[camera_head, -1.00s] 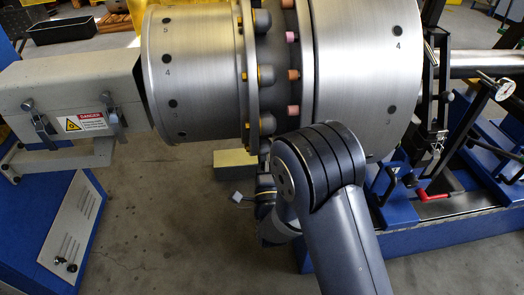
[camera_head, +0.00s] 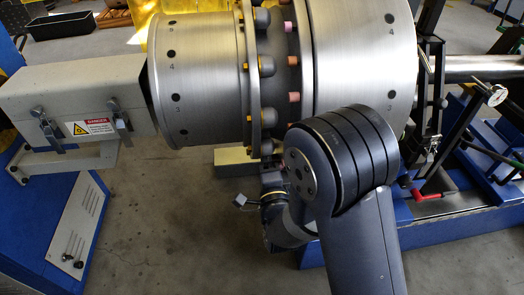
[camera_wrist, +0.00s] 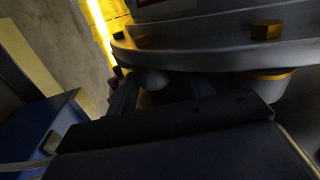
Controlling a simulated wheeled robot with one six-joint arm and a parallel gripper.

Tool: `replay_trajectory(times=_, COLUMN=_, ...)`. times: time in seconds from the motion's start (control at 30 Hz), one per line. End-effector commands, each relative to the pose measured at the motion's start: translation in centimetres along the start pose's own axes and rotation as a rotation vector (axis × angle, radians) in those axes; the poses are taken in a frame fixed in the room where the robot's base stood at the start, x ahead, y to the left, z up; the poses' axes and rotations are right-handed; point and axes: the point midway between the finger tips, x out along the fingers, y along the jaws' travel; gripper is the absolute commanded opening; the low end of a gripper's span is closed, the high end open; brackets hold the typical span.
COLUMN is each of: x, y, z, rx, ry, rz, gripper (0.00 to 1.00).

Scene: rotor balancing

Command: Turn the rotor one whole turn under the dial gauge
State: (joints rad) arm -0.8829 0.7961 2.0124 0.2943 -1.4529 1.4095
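The rotor (camera_head: 352,55) is a brushed steel drum with numbered holes and a bolted flange (camera_head: 248,90) carrying grey domed pegs. The dial gauge (camera_head: 496,95) stands on a post at the right, with its face towards me. My arm reaches under the rotor, and my fingertips are hidden in the head view. In the wrist view, the fingers of my gripper (camera_wrist: 162,92) stand apart on either side of a grey domed peg (camera_wrist: 152,80) below the flange rim. Dark gaps show between peg and fingers; I cannot tell whether either finger touches it.
A grey housing (camera_head: 40,90) with a danger label stands at the left on a blue cabinet (camera_head: 40,230). A blue bench base (camera_head: 450,225) with a red-handled clamp (camera_head: 425,194) is at the right. A pale block (camera_head: 235,160) lies behind my wrist.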

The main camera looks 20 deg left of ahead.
Motion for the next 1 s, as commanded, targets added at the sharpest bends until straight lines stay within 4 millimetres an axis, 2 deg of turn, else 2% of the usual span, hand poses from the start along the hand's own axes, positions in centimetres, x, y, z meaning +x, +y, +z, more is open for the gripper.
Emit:
replay_trajectory(times=0.03, x=4.9, y=-7.4, z=-0.2, rx=0.058, ry=0.045, rz=-0.247, gripper=0.45)
replay_trajectory(times=0.27, x=4.9, y=-7.4, z=-0.2, rx=0.061, ry=0.046, rz=-0.246, gripper=0.45)
replay_trajectory(times=0.3, x=0.2, y=-1.1, z=-0.2, rx=0.008, ry=0.001, rz=-0.015, gripper=0.45)
replay_trajectory(times=0.47, x=-0.4, y=-0.9, z=-0.1, rx=0.007, ry=0.001, rz=-0.014, gripper=0.45)
replay_trajectory(times=1.0, x=-4.5, y=-0.6, z=0.2, rx=0.001, ry=-0.005, rz=-0.001, gripper=0.45)
